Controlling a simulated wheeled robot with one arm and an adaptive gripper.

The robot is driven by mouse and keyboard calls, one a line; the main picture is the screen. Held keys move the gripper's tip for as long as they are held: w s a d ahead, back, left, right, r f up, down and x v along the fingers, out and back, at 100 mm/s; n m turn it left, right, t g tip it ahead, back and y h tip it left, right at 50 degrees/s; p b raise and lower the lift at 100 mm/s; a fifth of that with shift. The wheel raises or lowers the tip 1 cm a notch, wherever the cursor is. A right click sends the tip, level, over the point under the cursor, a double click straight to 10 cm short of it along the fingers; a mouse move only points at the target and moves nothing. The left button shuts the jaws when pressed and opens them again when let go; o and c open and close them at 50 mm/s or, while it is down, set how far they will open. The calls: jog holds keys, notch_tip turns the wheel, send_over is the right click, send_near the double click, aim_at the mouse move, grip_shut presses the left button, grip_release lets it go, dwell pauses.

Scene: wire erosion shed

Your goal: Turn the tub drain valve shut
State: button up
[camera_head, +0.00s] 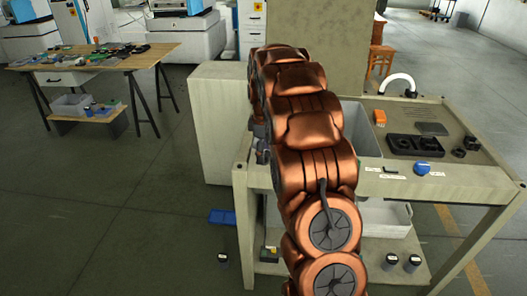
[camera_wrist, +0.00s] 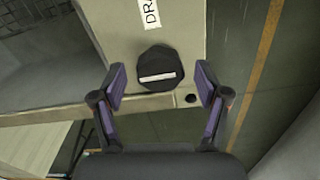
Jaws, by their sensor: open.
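The drain valve is a dark, many-sided knob (camera_wrist: 160,60) with a white bar across its top, seen in the wrist view. The bar lies nearly level in the picture. A white label (camera_wrist: 150,14) with the letters "DRA" stands just above it, cut off by the frame. My gripper (camera_wrist: 160,76) is open, with one fingertip on each side of the knob and visible gaps between. The grey tub (camera_wrist: 50,60) is at the left of the wrist view, and part of it shows in the head view (camera_head: 357,125). My arm hides the valve and gripper in the head view.
On the bench (camera_head: 466,172) are a blue knob (camera_head: 422,168), an orange item (camera_head: 379,117), black blocks (camera_head: 414,145) and a white curved spout (camera_head: 398,80). A blue tray (camera_head: 222,217) lies on the floor.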

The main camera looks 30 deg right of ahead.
jog(key=shift+c, duration=0.2)
jog(key=c, duration=1.1)
